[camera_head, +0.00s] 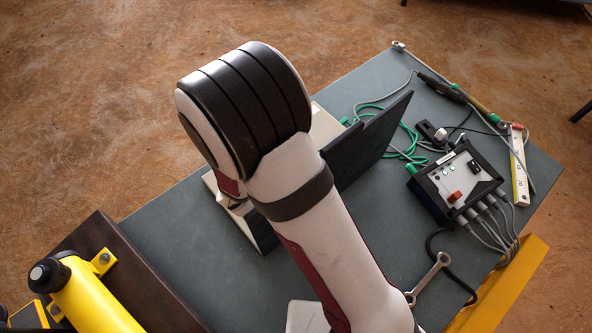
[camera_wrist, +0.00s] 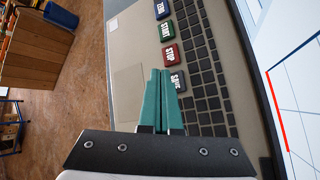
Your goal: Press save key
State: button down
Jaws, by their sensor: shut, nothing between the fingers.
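The save key (camera_wrist: 178,82) is a dark grey key lettered in white, in the wrist view. It is the lowest in a row of coloured keys beside the keyboard of a laptop (camera_wrist: 130,45). My gripper (camera_wrist: 160,73) is shut and empty, its teal fingertips together just left of the save key. I cannot tell whether they touch the laptop. Above the save key are a red stop key (camera_wrist: 169,55), a green start key (camera_wrist: 167,31) and a dark blue zero key (camera_wrist: 162,9). In the head view my arm hides the gripper and keys; the laptop's dark lid (camera_head: 375,140) shows.
A grey table (camera_head: 180,225) carries the laptop. To its right are a black box with cables (camera_head: 455,180), a wrench (camera_head: 430,275) and a folding ruler (camera_head: 519,165). A yellow cylinder (camera_head: 95,300) is at the lower left. The laptop screen (camera_wrist: 295,80) stands at the right in the wrist view.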

jog(key=shift+r, duration=1.75)
jog(key=shift+a+r, duration=0.1)
jog(key=shift+r, duration=0.1)
jog(key=s+r+m+g+y, duration=0.1)
jog(key=s+r+m+y, duration=0.1)
jog(key=r+m, duration=0.65)
jog(key=s+r+m+g+y, duration=0.1)
jog(key=s+r+m+g, duration=0.15)
jog(key=r+m, duration=0.6)
jog(key=s+d+r+m+y, duration=0.1)
jog(key=s+m, duration=0.1)
jog(key=s+d+r+m+y, duration=0.1)
jog(key=s+m, duration=0.1)
jog(key=m, duration=0.1)
jog(key=s+d+r+m, duration=0.1)
jog(key=s+d+m, duration=0.1)
jog(key=s, duration=0.1)
jog(key=shift+g+y, duration=0.35)
jog(key=shift+y, duration=0.05)
jog(key=s+d+f+m+g, duration=0.3)
jog(key=s+d+f, duration=0.4)
jog(key=s, duration=0.3)
jog(key=shift+s+f+m+g, duration=0.25)
jog(key=shift+m+g, duration=0.15)
jog(key=shift+g, duration=0.3)
